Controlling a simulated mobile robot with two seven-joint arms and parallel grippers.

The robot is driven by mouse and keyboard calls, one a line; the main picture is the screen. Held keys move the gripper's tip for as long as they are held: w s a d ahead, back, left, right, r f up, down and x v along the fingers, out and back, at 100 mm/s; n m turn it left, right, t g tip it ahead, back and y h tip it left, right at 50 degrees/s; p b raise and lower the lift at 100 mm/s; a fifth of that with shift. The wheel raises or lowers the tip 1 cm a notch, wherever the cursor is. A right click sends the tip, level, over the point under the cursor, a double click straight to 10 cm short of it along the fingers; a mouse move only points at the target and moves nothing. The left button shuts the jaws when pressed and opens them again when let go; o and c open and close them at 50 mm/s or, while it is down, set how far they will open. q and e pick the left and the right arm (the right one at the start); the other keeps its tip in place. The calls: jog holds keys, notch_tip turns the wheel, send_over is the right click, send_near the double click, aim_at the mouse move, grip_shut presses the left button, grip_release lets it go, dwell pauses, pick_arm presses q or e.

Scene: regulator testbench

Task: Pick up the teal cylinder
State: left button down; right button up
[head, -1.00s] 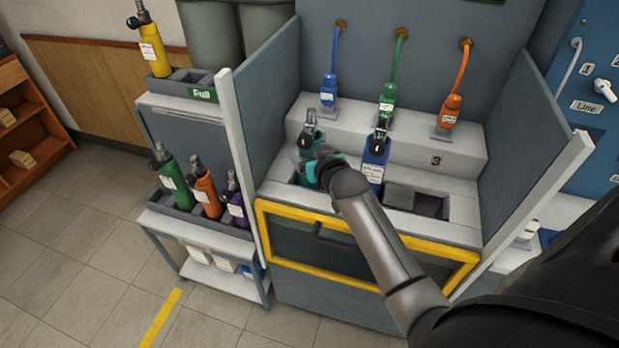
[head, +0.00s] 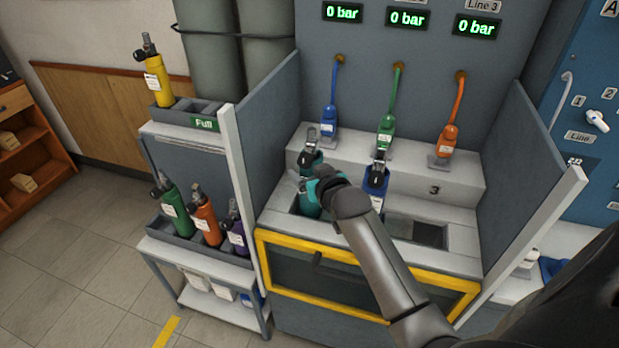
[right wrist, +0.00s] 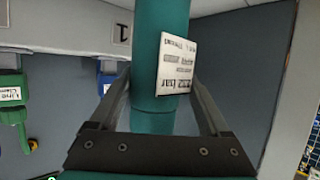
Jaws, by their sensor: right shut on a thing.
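The teal cylinder (head: 308,204) is upright at the left slot of the bench in the head view, with a dark valve on top. My right gripper (head: 310,184) is around its body, and my wrist hides part of it. In the right wrist view the teal cylinder (right wrist: 160,60) runs upright between the two fingers of my right gripper (right wrist: 160,100), which are shut on it. A white label faces right of centre. I cannot tell whether its base is clear of the slot. My left gripper is not in view.
A blue cylinder (head: 376,180) stands close to the right of my wrist; the slot (head: 430,233) by the 3 mark is empty. Blue, green and orange hose connectors (head: 386,127) stand behind. A side panel (head: 235,165) separates the bench from the cylinder rack (head: 175,235).

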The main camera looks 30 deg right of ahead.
aim_at(309, 129)
notch_tip(309, 129, up, 16)
jog(key=p, duration=0.4)
jog(key=shift+w, duration=0.1)
jog(key=shift+r, duration=0.6)
